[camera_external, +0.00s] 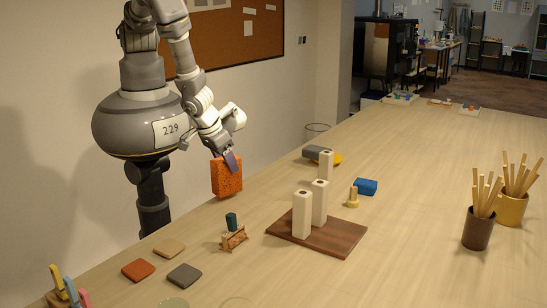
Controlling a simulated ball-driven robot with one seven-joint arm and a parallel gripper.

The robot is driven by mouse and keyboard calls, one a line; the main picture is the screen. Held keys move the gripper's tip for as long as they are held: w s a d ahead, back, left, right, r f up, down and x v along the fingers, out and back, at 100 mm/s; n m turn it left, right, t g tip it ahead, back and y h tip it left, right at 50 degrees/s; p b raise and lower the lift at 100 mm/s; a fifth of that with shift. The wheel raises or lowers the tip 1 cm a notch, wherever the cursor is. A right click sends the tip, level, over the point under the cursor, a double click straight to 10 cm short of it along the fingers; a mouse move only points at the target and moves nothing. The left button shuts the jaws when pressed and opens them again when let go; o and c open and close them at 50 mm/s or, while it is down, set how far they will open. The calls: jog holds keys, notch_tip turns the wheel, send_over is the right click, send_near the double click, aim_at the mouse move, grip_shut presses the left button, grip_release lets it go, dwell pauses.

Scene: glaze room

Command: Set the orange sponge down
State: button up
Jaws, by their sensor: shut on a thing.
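The orange sponge (227,178) is a speckled block held upright at the near left edge of the table (400,165). My gripper (231,161) points down and is shut on the sponge's upper part. The sponge appears to be in the air beside or just over the table edge; I cannot tell its exact height. The far side of the sponge is hidden.
A brown board (290,240) carries cream posts (302,215). Nearby are a small wooden stand (234,238), flat tiles (185,275), a blue block (366,186) and a grey block (317,153). Stick-filled cups (477,232) stand right. The middle right of the table is clear.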

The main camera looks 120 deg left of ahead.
jog(key=s+a+r+n+g+p, duration=0.1)
jog(key=s+a+r+n+p, duration=0.15)
jog(key=s, duration=0.35)
jog(key=s+a+r+n+p, duration=0.1)
jog(key=s+a, duration=0.2)
jog(key=s, duration=0.3)
jog(key=w+a+f+b, duration=0.2)
jog(key=w+b, duration=0.5)
jog(key=b, duration=0.3)
jog(key=w+a+f+b, duration=0.3)
jog(key=w+b, duration=0.5)
jog(key=b, duration=0.2)
jog(key=shift+f+b, duration=0.15)
jog(key=shift+b, duration=0.15)
jog(key=o, duration=1)
jog(key=shift+f, duration=0.1)
